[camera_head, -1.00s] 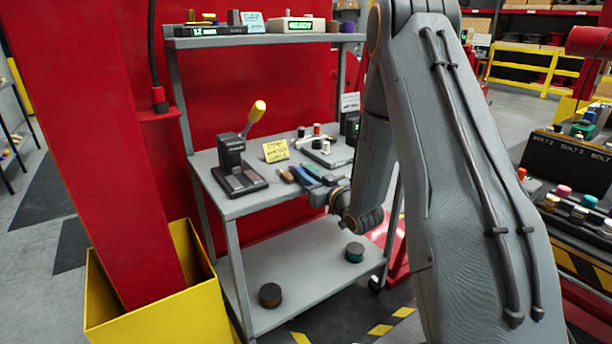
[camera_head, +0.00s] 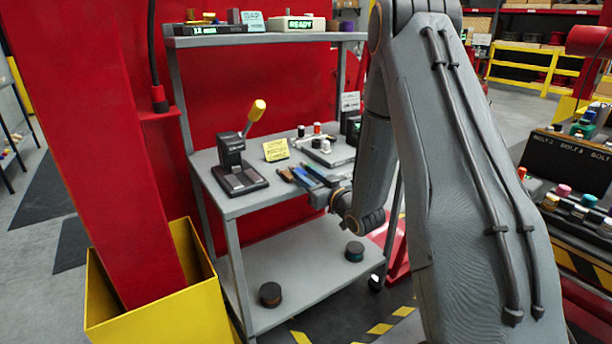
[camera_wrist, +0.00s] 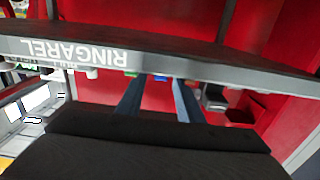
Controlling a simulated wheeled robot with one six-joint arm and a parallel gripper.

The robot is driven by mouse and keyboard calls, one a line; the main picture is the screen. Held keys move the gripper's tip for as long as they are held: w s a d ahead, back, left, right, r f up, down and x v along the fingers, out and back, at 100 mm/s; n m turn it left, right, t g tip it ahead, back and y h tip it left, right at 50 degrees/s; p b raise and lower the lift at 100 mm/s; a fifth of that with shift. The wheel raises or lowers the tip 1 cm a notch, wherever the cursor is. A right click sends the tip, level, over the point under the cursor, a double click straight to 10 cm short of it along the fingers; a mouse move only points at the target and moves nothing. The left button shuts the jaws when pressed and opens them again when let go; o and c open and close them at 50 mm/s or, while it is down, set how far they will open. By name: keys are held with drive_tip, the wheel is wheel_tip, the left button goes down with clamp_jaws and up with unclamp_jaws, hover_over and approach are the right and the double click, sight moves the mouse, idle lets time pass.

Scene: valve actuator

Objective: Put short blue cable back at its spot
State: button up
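My gripper (camera_head: 311,176) is at the front right of the grey workbench's upper surface (camera_head: 232,208). In the wrist view, its two bluish fingers (camera_wrist: 158,98) stand apart with a red gap between them, and nothing is clearly held. A tiny blue patch (camera_wrist: 162,78) and a green patch (camera_wrist: 131,74) show beyond the fingertips; I cannot tell what they are. I cannot clearly make out the short blue cable or its spot. My arm hides the bench's right end in the head view.
A black lever press (camera_head: 236,168) with a yellow knob stands at the bench's left, beside a yellow note (camera_head: 276,150). Small spools (camera_head: 317,129) stand behind my gripper. A grey shelf edge with upside-down lettering (camera_wrist: 75,50) crosses the wrist view. The lower shelf (camera_head: 312,275) is mostly clear.

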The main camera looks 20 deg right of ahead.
drive_tip(key=s+d+f+m+g+h+b, duration=0.1)
drive_tip(key=s+d+f+g+h, duration=0.15)
drive_tip(key=s+g, duration=0.45)
drive_tip(key=s+d+f+m+g+h, duration=0.1)
drive_tip(key=s+f+g+h, duration=0.15)
drive_tip(key=s, duration=0.85)
drive_tip(key=s+a+r+m+g, duration=0.1)
drive_tip(key=s+a+g, duration=0.3)
drive_tip(key=s, duration=0.6)
drive_tip(key=s+a+r+m+g, duration=0.1)
drive_tip(key=s+a+g, duration=0.3)
drive_tip(key=s, duration=0.5)
drive_tip(key=shift+s+r, duration=0.35)
drive_tip(key=shift+r, duration=0.3)
drive_tip(key=a, duration=0.1)
drive_tip(key=a+r+p, duration=0.1)
drive_tip(key=n+p, duration=0.1)
drive_tip(key=shift+s+a+r, duration=0.1)
drive_tip(key=shift+a+r, duration=0.15)
drive_tip(key=shift+a, duration=0.15)
